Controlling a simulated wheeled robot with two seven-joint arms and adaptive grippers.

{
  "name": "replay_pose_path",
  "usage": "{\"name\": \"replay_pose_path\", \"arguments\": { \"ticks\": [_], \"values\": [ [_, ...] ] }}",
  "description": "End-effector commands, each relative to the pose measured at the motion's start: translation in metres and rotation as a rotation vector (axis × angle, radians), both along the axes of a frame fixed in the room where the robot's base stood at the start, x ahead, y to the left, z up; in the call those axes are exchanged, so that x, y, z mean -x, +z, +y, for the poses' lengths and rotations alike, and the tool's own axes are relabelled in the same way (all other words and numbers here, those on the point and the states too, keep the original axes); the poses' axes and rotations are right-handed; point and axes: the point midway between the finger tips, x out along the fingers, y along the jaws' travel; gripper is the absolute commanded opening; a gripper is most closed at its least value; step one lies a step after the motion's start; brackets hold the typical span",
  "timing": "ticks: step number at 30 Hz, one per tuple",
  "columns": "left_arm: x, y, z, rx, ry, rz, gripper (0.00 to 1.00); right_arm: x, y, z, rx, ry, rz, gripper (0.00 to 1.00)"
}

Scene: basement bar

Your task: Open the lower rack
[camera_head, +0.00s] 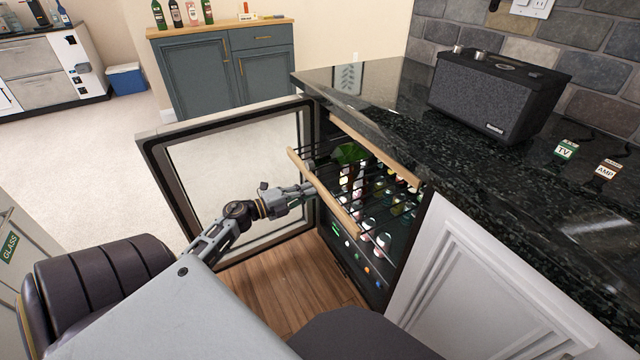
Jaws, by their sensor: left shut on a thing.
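A wine fridge stands under the dark counter with its framed glass door (230,150) swung open to the left. A rack with a light wooden front bar (338,210) sticks out of the fridge opening, and a dark green bottle (349,153) lies at it. Another wooden rack front (375,150) sits higher, near the top of the opening. My left gripper (308,190) comes in from the left, past the open door, and is shut on the bar of the pulled-out rack. Its fingertips are small and partly hidden at the bar. My right gripper is not in view.
The black counter (490,190) above holds a speaker (495,95) and small TV and AMP signs. A white cabinet panel (470,290) is right of the fridge. Wooden floor (290,278) shows below the door. A blue-grey cabinet (220,75) stands behind.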

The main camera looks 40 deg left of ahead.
Motion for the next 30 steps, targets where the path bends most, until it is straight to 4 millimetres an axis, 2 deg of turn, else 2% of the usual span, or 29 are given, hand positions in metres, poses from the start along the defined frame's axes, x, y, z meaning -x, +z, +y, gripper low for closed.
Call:
{"name": "replay_pose_path", "arguments": {
  "ticks": [3,14,24,30],
  "values": [
    [0.021,0.0,0.007,0.002,0.0,0.005,0.0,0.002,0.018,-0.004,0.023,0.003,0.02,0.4],
    [0.06,0.0,0.024,0.0,0.0,0.003,0.0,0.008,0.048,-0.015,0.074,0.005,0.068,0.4],
    [0.089,-0.001,0.036,0.0,-0.001,0.004,0.0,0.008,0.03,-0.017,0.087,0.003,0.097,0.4],
    [0.097,-0.001,0.039,0.001,-0.002,0.003,0.0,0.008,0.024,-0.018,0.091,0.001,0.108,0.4]
  ]
}}
